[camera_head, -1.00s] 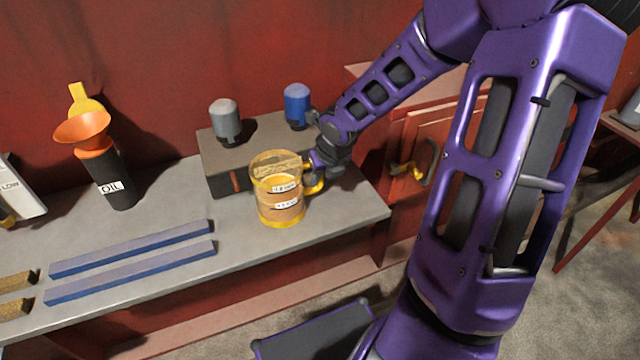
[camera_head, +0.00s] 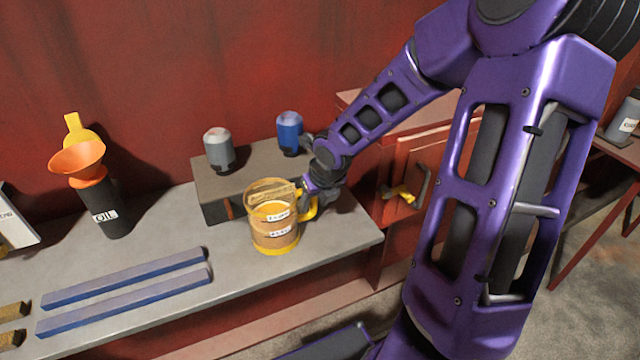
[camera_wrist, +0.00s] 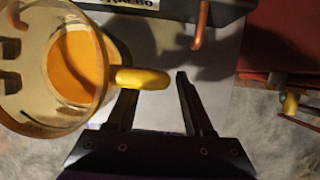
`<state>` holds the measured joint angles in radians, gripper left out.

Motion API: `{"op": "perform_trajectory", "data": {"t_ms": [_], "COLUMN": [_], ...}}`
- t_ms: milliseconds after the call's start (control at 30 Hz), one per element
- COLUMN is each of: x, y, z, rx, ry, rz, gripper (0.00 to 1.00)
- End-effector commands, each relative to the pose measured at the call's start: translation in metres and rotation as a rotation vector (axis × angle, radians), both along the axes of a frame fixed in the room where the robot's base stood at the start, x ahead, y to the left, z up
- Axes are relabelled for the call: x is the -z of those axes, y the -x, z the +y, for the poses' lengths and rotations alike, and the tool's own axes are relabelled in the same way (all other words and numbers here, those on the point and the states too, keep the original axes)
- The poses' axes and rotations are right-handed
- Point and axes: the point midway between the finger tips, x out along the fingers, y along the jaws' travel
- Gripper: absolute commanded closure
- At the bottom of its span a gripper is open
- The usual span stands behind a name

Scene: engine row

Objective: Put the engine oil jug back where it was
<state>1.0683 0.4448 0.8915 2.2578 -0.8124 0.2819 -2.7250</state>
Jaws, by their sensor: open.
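A see-through amber jug (camera_head: 272,232) with a yellow base, yellow handle and white labels stands upright on the grey bench. I take it for the engine oil jug. Orange liquid shows inside it in the wrist view (camera_wrist: 75,65). My gripper (camera_wrist: 158,86) is open at the jug's handle (camera_wrist: 142,78). The handle's end lies across the gap between the fingertips; whether they touch it I cannot tell. In the head view my gripper (camera_head: 313,193) is at the jug's right side, partly hidden by the handle and wrist.
Behind the jug is a dark block (camera_head: 237,178) bearing a grey canister (camera_head: 218,148) and a blue one (camera_head: 290,131). A black OIL bottle (camera_head: 103,205) with an orange funnel (camera_head: 76,158) stands left. Two blue bars (camera_head: 125,290) lie in front. A grey bottle (camera_head: 624,120) stands far right.

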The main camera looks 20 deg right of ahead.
Motion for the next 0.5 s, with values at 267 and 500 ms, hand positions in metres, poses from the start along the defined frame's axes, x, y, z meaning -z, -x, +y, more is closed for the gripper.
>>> {"op": "perform_trajectory", "data": {"t_ms": [267, 500], "x": [-0.055, -0.077], "y": [0.021, 0.033], "z": [-0.003, -0.004], "rx": [0.004, 0.005], "ry": [0.000, 0.000], "rz": [0.000, -0.002], "gripper": [0.48, 0.48]}}
